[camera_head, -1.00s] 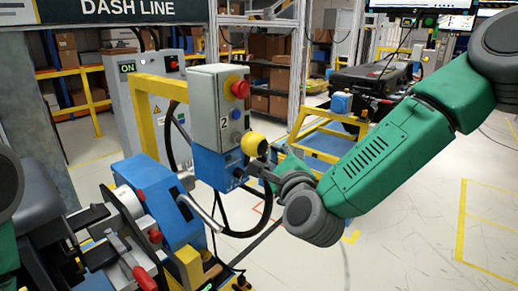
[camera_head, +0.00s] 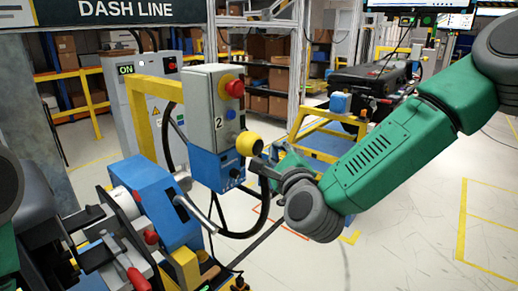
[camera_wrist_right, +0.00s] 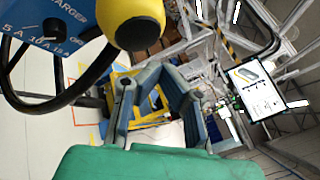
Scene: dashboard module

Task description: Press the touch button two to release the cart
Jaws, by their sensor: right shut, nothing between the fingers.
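The grey and blue control box (camera_head: 203,105) marked "2" stands near the middle of the head view. A yellow dome button (camera_head: 249,145) sticks out from its right side; it also shows large at the top of the right wrist view (camera_wrist_right: 128,14). My right gripper (camera_head: 258,167) is shut and empty, just below and right of the dome. Whether it touches the dome I cannot tell. In the wrist view its green-blue fingers (camera_wrist_right: 152,76) are below the dome. My left arm enters at the left edge; its dark gripper (camera_head: 88,215) is partly cut off and blends with the machinery.
The box also has a red button (camera_head: 235,88) and a blue button (camera_head: 231,115). A black cable loops below it. A blue machine (camera_head: 152,195) with red-tipped levers stands at lower left. A yellow post (camera_head: 143,118) stands behind the box. The floor at right is clear.

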